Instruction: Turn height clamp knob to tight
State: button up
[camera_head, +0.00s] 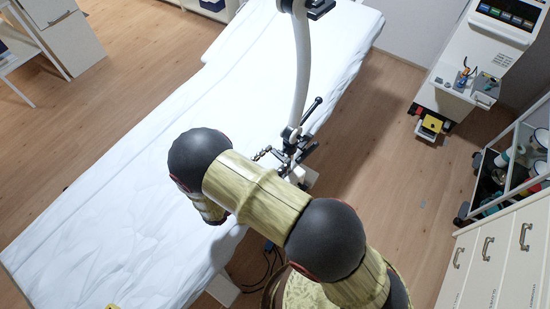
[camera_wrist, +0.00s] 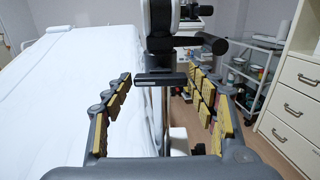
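The clamp assembly (camera_head: 291,146) sits at the couch's edge in the head view, at the foot of a curved white post (camera_head: 302,70), with dark levers sticking out. The wrist view shows dark clamp parts (camera_wrist: 160,44) ahead, with a black cylindrical handle or knob (camera_wrist: 214,43) pointing right. I cannot tell for sure which part is the height clamp knob, nor its setting. My gripper (camera_wrist: 160,80) is open, with yellow-padded fingers wide apart and nothing held. A dark block appears between the fingertips; contact is not visible.
The white-covered couch (camera_head: 110,215) lies to the left. A white device cart (camera_head: 465,75), a shelf trolley (camera_head: 515,150) and a drawer cabinet (camera_head: 500,260) stand to the right. Cables (camera_head: 262,265) lie on the floor below my arm. Wooden floor (camera_head: 380,140) is clear between couch and carts.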

jog(key=shift+o, duration=1.1)
jog(key=shift+s, duration=0.1)
jog(key=v, duration=1.2)
